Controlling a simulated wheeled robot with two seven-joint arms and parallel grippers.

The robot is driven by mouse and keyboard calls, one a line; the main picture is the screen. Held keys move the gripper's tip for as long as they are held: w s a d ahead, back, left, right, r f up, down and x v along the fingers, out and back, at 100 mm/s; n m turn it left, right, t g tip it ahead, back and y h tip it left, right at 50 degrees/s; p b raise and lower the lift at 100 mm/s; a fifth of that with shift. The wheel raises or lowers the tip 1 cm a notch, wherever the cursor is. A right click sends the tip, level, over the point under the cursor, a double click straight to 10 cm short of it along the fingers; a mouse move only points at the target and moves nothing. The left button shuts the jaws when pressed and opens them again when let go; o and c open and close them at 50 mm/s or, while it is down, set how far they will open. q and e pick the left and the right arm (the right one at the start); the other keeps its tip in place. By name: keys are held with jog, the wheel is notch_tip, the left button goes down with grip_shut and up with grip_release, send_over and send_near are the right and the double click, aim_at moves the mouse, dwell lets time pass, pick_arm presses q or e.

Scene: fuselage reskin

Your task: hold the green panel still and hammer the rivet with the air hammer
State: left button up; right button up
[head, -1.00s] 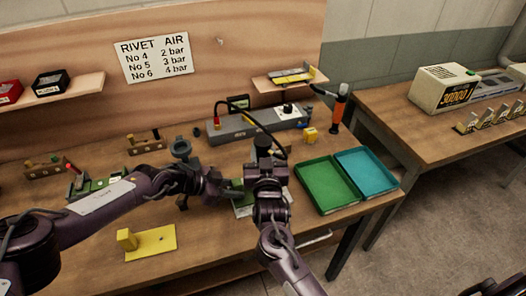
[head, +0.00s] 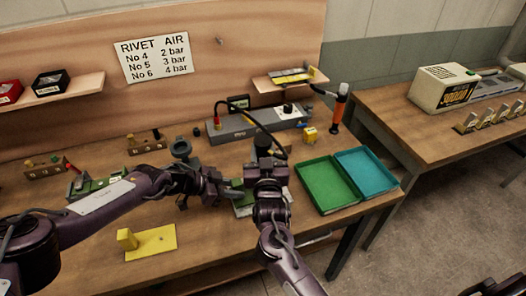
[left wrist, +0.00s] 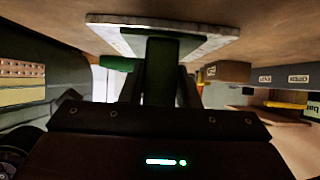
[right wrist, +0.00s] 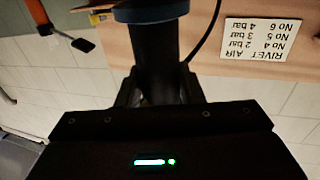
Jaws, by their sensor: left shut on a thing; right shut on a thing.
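The green panel (head: 244,208) shows as small patches on the workbench, mostly hidden under my grippers. My left gripper (head: 228,190) is low beside it, shut on its edge; the contact is partly hidden. In the left wrist view a green piece (left wrist: 120,63) shows beside the dark fingers, next to a pale plate (left wrist: 165,32). My right gripper (head: 266,172) is shut on the dark air hammer (head: 263,145), held roughly upright over the panel. The hammer's dark body with a blue ring (right wrist: 155,55) fills the middle of the right wrist view. The rivet is hidden.
A grey air unit (head: 255,122) stands behind, its black hose arching to the hammer. Green (head: 326,185) and teal (head: 366,172) trays lie at right. A yellow plate with a block (head: 152,243) lies front left. An orange-handled tool (head: 339,108) stands at the back.

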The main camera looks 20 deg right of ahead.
aim_at(263, 140)
pick_arm(q)
jog(key=shift+d+r, duration=0.1)
jog(key=shift+r, duration=0.1)
pick_arm(e)
jog(key=shift+f, duration=0.25)
pick_arm(q)
jog(key=shift+w+f, duration=0.1)
jog(key=shift+w, duration=0.05)
pick_arm(e)
jog(key=shift+r, duration=3.4)
pick_arm(q)
jog(key=o, duration=0.9)
jog(key=shift+f, duration=0.1)
jog(key=v, duration=1.2)
